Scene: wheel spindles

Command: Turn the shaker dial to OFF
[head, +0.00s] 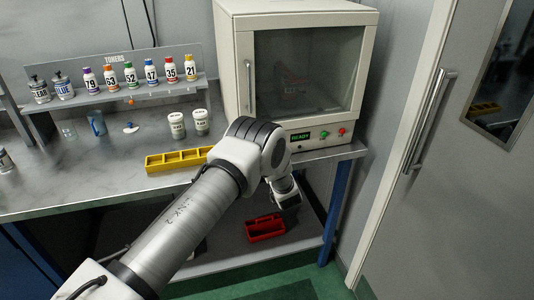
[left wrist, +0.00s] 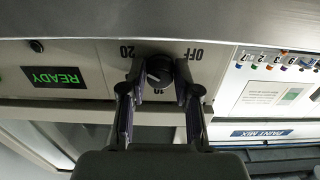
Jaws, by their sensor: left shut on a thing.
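The shaker is the cream machine (head: 232,62) with a dark glass window, on the right end of the bench. Its dial (left wrist: 159,68) is a small black knob on the front panel, seen upside down in the left wrist view. In the head view my arm hides the dial. My right gripper is not in view.
A READY display (head: 300,136) sits on the panel beside green (head: 324,134) and red (head: 342,131) buttons. A yellow tray (head: 176,161) and white jars (head: 177,125) stand on the bench. A red bin (head: 265,228) is below. A door (head: 450,190) is at right.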

